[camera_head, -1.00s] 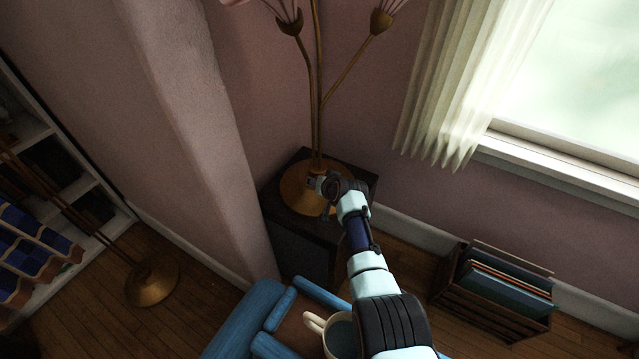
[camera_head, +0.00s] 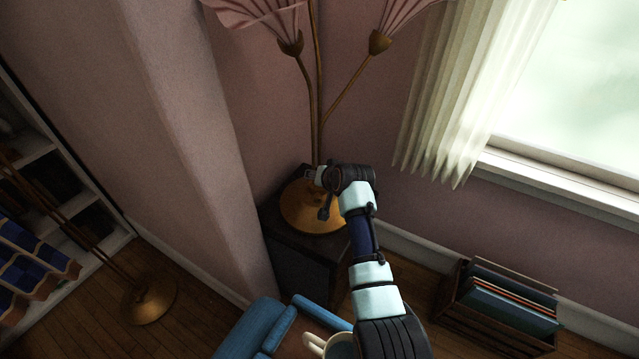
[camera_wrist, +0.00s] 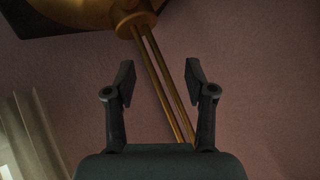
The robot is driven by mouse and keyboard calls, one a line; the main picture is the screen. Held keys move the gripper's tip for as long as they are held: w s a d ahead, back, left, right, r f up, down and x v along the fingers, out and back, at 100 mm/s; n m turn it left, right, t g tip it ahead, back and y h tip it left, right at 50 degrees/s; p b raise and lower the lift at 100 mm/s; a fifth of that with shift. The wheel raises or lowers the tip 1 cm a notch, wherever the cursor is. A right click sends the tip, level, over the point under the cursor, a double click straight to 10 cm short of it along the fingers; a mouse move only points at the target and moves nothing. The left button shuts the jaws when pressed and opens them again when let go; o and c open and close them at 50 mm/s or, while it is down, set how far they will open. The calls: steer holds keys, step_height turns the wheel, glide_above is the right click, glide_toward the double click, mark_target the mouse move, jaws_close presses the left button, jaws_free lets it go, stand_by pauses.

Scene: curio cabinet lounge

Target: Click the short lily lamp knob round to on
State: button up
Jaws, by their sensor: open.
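A lamp with pink lily-shaped shades (camera_head: 258,12) and thin brass stems stands upright on a dark side table. Its round brass base (camera_head: 292,207) is partly behind my gripper. In the wrist view the base (camera_wrist: 95,10) is at the top edge, with a thicker brass collar and stems running down. My gripper (camera_wrist: 158,80) is open and empty, its two dark fingers apart with the stems showing between them. In the head view my gripper (camera_head: 316,190) is over the lamp base; I cannot tell if it touches. I cannot make out the knob.
The dark side table (camera_head: 300,255) stands in the wall corner. A second brass lamp base (camera_head: 152,300) is on the floor left. A blue chair (camera_head: 262,325) with a mug (camera_head: 318,343) is in front. A record crate (camera_head: 490,315) and curtain (camera_head: 450,110) are right.

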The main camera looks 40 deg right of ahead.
steer(key=s+d+f+n+g+h+p, duration=0.2)
steer(key=s+d+n+h+p, duration=0.1)
steer(key=d+n+h+p, duration=0.15)
steer(key=n+t+p, duration=0.3)
steer(key=n+p, duration=0.8)
steer(key=n, duration=2.3)
glide_toward(318, 201)
steer(key=f, duration=0.1)
steer(key=shift+m+h, duration=0.35)
steer(key=shift+h, duration=0.2)
steer(key=b+x, duration=0.4)
steer(key=b, duration=0.1)
steer(key=b+x, duration=0.2)
steer(key=b, duration=0.1)
steer(key=shift+w+a+f, duration=0.1)
steer(key=shift+w+f, duration=0.3)
steer(key=shift+w, duration=0.05)
steer(key=shift+w+d+b, duration=0.4)
steer(key=shift+w+b, duration=0.05)
steer(key=shift+b, duration=0.55)
steer(key=shift+w+d+r, duration=0.1)
steer(key=shift+w+r, duration=0.05)
